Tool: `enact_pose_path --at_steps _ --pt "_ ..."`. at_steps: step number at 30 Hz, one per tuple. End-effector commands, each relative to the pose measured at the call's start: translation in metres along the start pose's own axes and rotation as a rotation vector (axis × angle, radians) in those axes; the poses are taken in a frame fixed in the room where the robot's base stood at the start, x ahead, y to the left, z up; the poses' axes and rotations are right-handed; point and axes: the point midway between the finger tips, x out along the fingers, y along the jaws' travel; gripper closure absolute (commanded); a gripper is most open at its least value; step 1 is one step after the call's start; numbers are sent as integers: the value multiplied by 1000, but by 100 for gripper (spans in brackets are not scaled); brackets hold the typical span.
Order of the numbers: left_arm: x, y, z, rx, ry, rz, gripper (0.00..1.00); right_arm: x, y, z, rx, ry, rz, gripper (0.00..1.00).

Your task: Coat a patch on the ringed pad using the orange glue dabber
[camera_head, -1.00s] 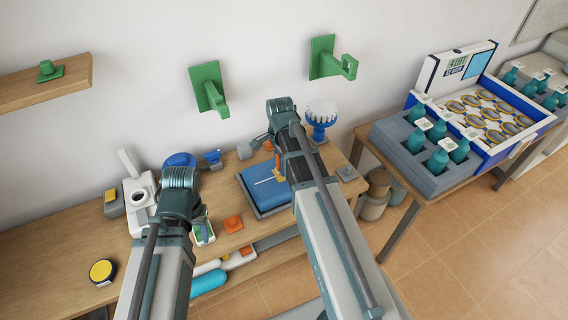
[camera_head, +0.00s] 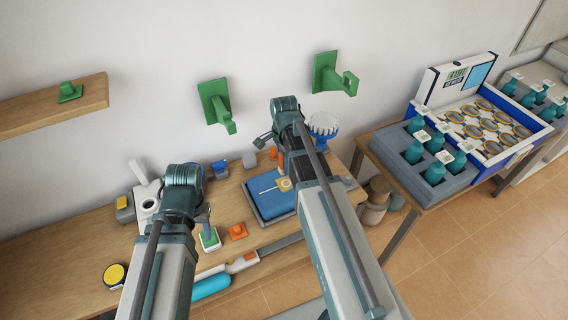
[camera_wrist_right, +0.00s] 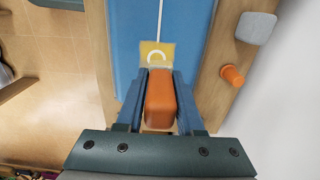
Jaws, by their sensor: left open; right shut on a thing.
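My right gripper (camera_wrist_right: 160,78) is shut on the orange glue dabber (camera_wrist_right: 160,100), a rounded orange block between its blue fingers. Just beyond the dabber in the right wrist view is a yellow pad with a white ring (camera_wrist_right: 157,52). The pad lies on a blue board, at the end of a white line. I cannot tell whether the dabber touches the pad. My left gripper (camera_head: 206,216) is open above the table, near a green-and-white item (camera_head: 209,238).
The blue board (camera_head: 268,202) lies on the wooden table (camera_head: 60,250). An orange knob (camera_wrist_right: 233,75) and a grey block (camera_wrist_right: 256,28) stand beside it. An orange piece (camera_head: 237,231) lies left of the board. A blue stand (camera_head: 323,130) is behind my right arm.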

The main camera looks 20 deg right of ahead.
Motion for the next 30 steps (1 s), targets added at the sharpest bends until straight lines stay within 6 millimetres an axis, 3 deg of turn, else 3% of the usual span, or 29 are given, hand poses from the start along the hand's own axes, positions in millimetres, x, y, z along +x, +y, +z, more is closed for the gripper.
enact_pose_path --at_steps 8,19,30 --pt "-1 0 0 0 0 0 50 -1 0 0 0 0 0 100" --pt "-30 -3 2 0 0 0 50 -30 0 0 0 0 0 100" --pt "-29 -3 2 0 0 0 50 -29 0 0 0 0 0 100"
